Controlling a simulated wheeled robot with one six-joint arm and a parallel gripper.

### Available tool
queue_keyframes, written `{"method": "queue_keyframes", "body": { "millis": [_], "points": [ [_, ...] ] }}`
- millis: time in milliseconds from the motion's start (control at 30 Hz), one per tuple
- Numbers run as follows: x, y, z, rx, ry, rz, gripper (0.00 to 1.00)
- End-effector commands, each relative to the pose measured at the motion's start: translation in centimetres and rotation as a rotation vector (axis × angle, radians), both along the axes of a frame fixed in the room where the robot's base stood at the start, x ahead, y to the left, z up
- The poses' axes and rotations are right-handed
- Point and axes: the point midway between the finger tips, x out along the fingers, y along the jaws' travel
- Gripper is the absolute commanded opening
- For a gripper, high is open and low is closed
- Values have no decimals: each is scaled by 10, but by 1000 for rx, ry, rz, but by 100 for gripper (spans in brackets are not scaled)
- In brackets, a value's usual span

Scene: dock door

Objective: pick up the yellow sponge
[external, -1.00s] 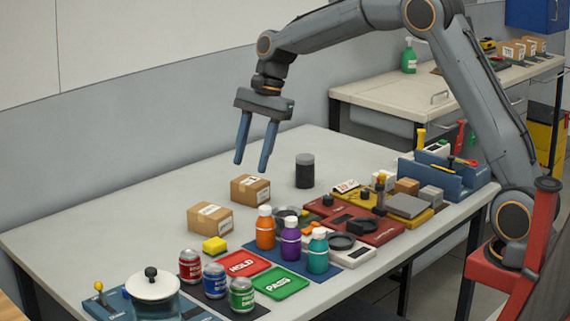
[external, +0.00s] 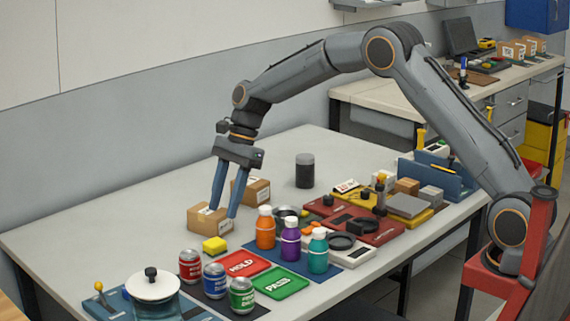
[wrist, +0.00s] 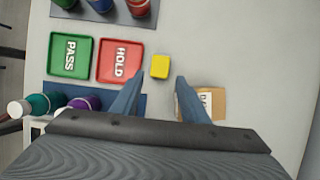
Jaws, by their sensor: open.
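The yellow sponge (external: 215,244) lies on the grey table, in front of a cardboard box and left of the orange bottle. In the wrist view the sponge (wrist: 160,66) shows just beyond the fingertips, roughly centred between them. My gripper (external: 222,212) is open and empty, with its fingers pointing down above the near cardboard box, behind the sponge. In the wrist view my gripper (wrist: 158,80) has its two blue fingers spread apart.
The near cardboard box (external: 203,219) stands close behind the sponge. A red HOLD tray (external: 243,264), a green PASS tray (external: 280,283), several cans and an orange bottle (external: 265,232) stand nearby. The table left of the sponge (external: 120,225) is clear.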

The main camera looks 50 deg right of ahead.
Motion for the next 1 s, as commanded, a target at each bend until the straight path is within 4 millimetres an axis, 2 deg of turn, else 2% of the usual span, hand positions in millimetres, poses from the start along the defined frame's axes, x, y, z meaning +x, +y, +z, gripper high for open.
{"method": "queue_keyframes", "body": {
  "millis": [33,467,700,1000],
  "points": [
    [-1,0,-8,0,3,0,41],
    [-1,17,-46,-1,3,1,41],
    [0,30,-75,0,2,2,41],
    [1,32,-81,0,-2,1,41]
  ]
}}
